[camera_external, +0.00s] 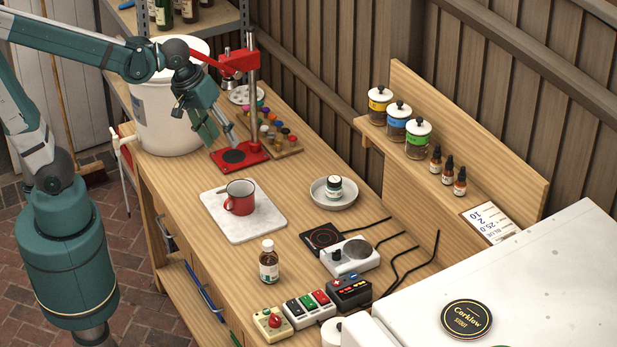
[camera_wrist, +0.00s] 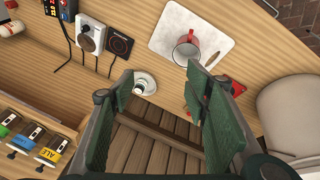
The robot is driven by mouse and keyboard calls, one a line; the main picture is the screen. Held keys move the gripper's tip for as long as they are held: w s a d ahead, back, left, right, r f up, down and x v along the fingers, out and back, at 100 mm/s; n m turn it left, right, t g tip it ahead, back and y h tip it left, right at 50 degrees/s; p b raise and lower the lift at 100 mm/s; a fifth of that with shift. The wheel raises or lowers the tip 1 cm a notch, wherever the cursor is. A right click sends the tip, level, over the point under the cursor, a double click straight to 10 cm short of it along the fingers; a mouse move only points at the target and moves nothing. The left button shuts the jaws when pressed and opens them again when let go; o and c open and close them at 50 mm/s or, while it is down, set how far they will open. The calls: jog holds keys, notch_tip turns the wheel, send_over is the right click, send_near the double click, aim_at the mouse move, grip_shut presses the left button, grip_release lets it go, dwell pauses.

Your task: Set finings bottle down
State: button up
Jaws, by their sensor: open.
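My gripper (camera_external: 222,132) is open and empty, raised near the red bench press at the far end of the workbench. Its two green fingers stand wide apart in the wrist view (camera_wrist: 160,105). A small dark jar with a white label (camera_external: 334,190) sits in a round grey dish (camera_external: 320,203); in the wrist view the jar (camera_wrist: 139,88) appears beyond the fingers. I cannot read which is the finings bottle.
A red mug (camera_external: 239,204) stands on a pale board (camera_external: 215,212). A red press (camera_external: 250,152), small coloured caps and a white bucket (camera_external: 165,110) are near my gripper. A hotplate, scale and button boxes crowd the near end. A raised shelf holds jars and dropper bottles.

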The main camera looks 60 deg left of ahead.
jog(key=s+a+r+m+t, duration=0.1)
jog(key=s+a+m, duration=0.1)
jog(key=a, duration=0.4)
jog(key=s+a+r+m+t+y, duration=0.1)
jog(key=s+a+r+m+t, duration=0.1)
jog(key=s+a, duration=0.3)
jog(key=shift+s+a+r+m, duration=0.15)
jog(key=shift+a+m, duration=0.45)
jog(key=shift+a, duration=0.3)
notch_tip(320, 180, down, 8)
jog(key=b, duration=0.7)
jog(key=shift+r+b, duration=0.15)
jog(key=shift+b, duration=0.2)
